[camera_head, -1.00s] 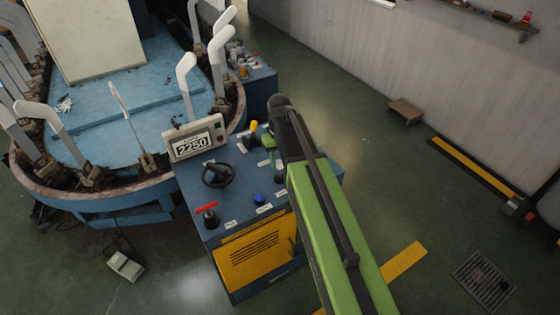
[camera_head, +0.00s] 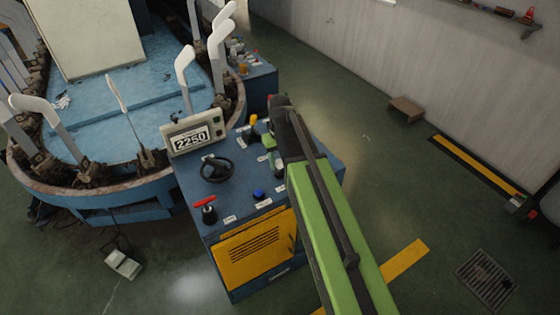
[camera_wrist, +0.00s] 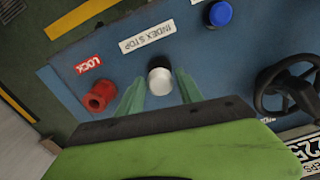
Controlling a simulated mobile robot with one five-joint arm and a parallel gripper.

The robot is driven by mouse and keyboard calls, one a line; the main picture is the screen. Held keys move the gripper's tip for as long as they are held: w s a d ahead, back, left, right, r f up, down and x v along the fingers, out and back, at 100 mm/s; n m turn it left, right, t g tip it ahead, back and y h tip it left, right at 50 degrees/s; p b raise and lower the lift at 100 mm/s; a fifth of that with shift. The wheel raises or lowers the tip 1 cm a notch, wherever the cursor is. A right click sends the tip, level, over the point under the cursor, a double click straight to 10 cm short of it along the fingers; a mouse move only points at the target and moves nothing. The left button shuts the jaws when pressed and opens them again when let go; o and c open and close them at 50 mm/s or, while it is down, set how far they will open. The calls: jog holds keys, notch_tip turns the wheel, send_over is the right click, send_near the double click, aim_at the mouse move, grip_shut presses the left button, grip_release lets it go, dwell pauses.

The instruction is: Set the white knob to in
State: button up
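The white knob (camera_wrist: 160,79) shows in the wrist view as a pale cylinder with a black part at its upper end. It stands on the blue console panel (camera_wrist: 225,65). My gripper (camera_wrist: 158,84) has its two green fingers apart, one on each side of the knob, with gaps visible, so it looks open. I cannot read the knob's setting.
A red knob (camera_wrist: 99,95) labelled LOCK is close to the left finger. A blue button (camera_wrist: 220,14), an INDEX STOP label (camera_wrist: 147,37) and a black handwheel (camera_wrist: 287,88) are nearby. The carousel (camera_head: 110,190) with white leg forms stands left of the console.

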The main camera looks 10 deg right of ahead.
aim_at(280, 164)
jog(key=shift+o, duration=1)
jog(key=shift+r, duration=0.1)
notch_tip(280, 164, up, 17)
jog(key=p, duration=1.7)
jog(key=s+f+m+b, duration=0.1)
jog(key=s+f+b, duration=0.2)
jog(key=s, duration=0.4)
jog(key=s+f+b, duration=0.3)
jog(key=s, duration=0.4)
jog(key=shift+s+f+m, duration=0.15)
jog(key=shift+f+m, duration=0.15)
jog(key=shift+m, duration=0.1)
